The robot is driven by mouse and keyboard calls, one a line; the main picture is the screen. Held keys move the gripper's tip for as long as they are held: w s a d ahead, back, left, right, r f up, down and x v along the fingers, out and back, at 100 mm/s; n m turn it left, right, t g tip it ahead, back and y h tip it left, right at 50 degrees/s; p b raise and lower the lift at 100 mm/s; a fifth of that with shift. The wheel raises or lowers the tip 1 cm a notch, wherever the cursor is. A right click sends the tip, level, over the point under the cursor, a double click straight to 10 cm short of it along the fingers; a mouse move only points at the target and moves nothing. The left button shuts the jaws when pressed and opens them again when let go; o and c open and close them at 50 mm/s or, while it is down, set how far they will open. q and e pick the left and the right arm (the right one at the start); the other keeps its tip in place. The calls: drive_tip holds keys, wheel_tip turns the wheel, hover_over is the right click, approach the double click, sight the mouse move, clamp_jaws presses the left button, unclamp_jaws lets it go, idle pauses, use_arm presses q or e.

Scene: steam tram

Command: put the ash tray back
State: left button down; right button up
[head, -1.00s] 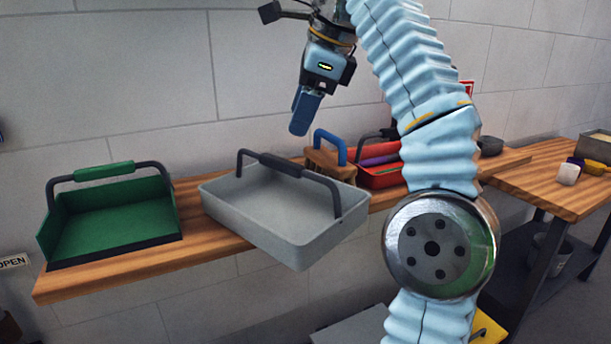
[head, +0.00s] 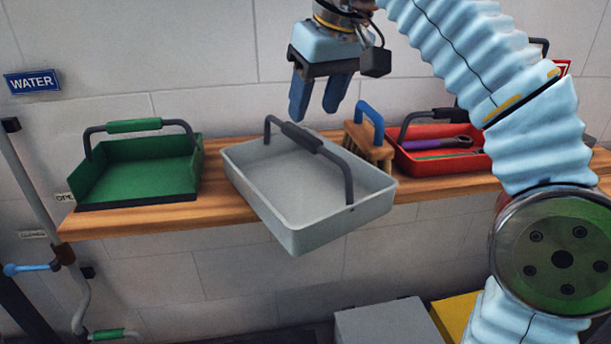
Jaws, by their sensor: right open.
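A grey tray (head: 290,236) with a dark arched handle, which I take to be the ash tray, sits on the wooden shelf (head: 225,211). It is turned at an angle, and its near corner juts out past the shelf's front edge. It looks empty. My right gripper (head: 316,112) is above and behind the tray's handle, pointing down, with its two blue fingers apart and nothing between them. My left gripper is not in view.
A green open-fronted tray (head: 150,180) stands left on the shelf. A wooden block with a blue handle (head: 369,150) and a red tray of tools (head: 480,162) stand to the right, close to the grey tray. Grey (head: 385,325) and yellow boxes are below.

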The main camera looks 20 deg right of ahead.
sight(306, 131)
drive_tip(key=x, duration=0.4)
drive_tip(key=shift+w+a+f, duration=0.1)
drive_tip(key=shift+w+f, duration=0.05)
drive_tip(key=shift+f, duration=0.2)
drive_tip(key=x, duration=0.5)
drive_tip(key=shift+a+f, duration=0.1)
drive_tip(key=shift+a, duration=0.2)
clamp_jaws()
